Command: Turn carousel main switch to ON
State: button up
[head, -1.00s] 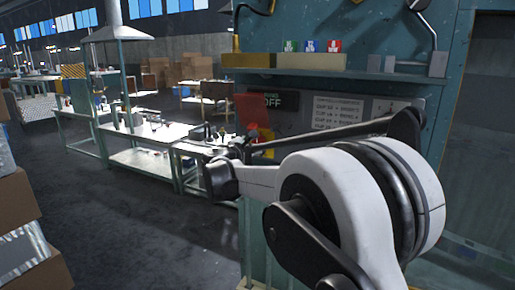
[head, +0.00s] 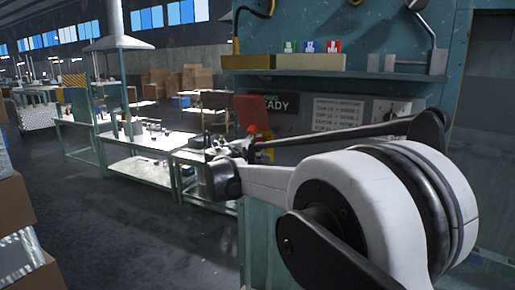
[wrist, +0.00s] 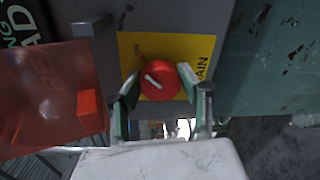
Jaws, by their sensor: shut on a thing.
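The main switch is a round red knob (wrist: 160,80) on a yellow plate (wrist: 203,50) in the wrist view. The plate bears ON at upper left and MAIN at the right. The knob's white mark points up and left, toward ON. My gripper (wrist: 160,86) has one finger on each side of the knob and is shut on it. In the head view my gripper (head: 247,150) is at the panel's left side, with a bit of the red knob (head: 262,134) showing. A dark display (head: 275,103) above it reads "EADY", its start hidden.
A red see-through flap (wrist: 40,95) stands out left of the knob, with a grey bracket (wrist: 90,26) above it. A shelf (head: 330,75) with boxes is above the display. Workbenches (head: 140,170) stand to the left, with open floor before them.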

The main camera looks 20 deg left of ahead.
jog(key=shift+m, duration=0.4)
jog(key=o, duration=1.1)
jog(key=shift+o, duration=0.2)
